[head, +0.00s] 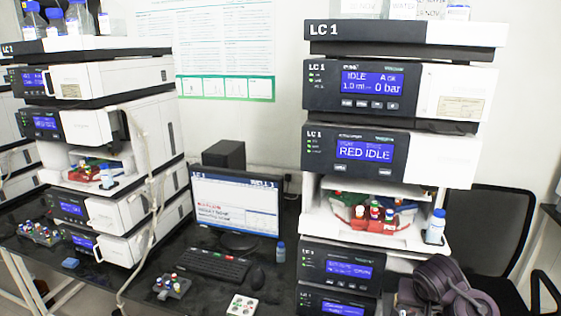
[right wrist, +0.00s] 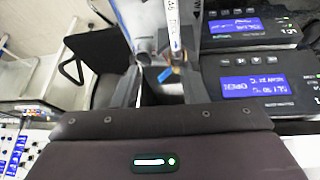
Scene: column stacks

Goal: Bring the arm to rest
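My right gripper (head: 443,283) shows at the bottom right in the head view as a dark purple-brown body in front of the lower right stack. Its fingertips are hard to make out there. In the right wrist view its fingers (right wrist: 163,78) stand apart, and I see no object clearly held between them. A pale lettered upright shape and a small blue patch show beyond the gap. My left gripper is not in view.
The right instrument stack (head: 400,33) stands close behind my right gripper, with a blue-capped bottle (head: 435,230) on its open shelf. A black chair (head: 490,225) is at the right. The bench holds a monitor (head: 236,203), keyboard (head: 213,264), vial racks and the left stack (head: 90,45).

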